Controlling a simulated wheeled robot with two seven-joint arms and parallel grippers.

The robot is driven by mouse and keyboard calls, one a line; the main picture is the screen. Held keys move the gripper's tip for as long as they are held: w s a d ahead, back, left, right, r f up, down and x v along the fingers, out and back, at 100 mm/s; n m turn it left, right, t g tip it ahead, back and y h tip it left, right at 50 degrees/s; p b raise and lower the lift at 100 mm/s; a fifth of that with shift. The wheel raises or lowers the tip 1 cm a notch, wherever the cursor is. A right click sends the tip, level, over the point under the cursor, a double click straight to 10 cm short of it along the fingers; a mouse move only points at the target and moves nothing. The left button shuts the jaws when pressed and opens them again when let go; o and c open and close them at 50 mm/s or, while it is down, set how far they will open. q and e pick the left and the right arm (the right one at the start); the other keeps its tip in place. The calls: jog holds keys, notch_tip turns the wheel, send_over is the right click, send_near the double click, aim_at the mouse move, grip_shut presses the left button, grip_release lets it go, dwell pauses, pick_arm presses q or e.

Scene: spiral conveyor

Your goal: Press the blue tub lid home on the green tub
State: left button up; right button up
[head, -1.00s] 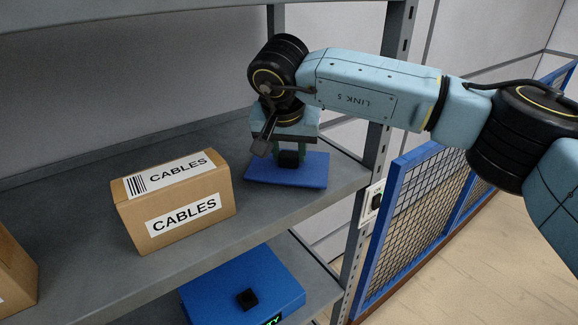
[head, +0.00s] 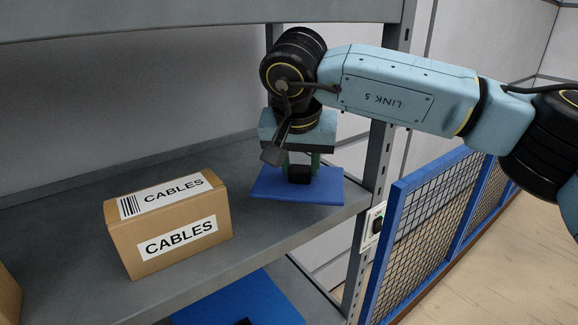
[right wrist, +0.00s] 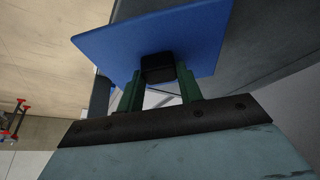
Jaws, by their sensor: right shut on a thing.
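The blue tub lid (head: 268,190) is a flat blue plate with a black knob (head: 299,174) on top, at the right end of the upper shelf. My right gripper (head: 300,168) is shut on the knob, its green fingers on either side. In the right wrist view the lid (right wrist: 110,42) and knob (right wrist: 157,67) also show between the fingers (right wrist: 160,80). I cannot tell whether the lid touches the shelf. I cannot make out a green tub in either view. My left gripper is not in view.
A brown CABLES box (head: 180,245) stands left of the lid on the upper shelf (head: 75,265). Another blue lid-like top (head: 255,298) shows on the lower level, cut by the frame. A shelf post (head: 385,130) and blue mesh fence (head: 430,220) stand to the right.

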jog(key=s+d+b, duration=0.3)
jog(key=s+d, duration=0.5)
jog(key=s, duration=0.3)
jog(key=shift+s+d, duration=0.2)
jog(key=shift+s, duration=0.1)
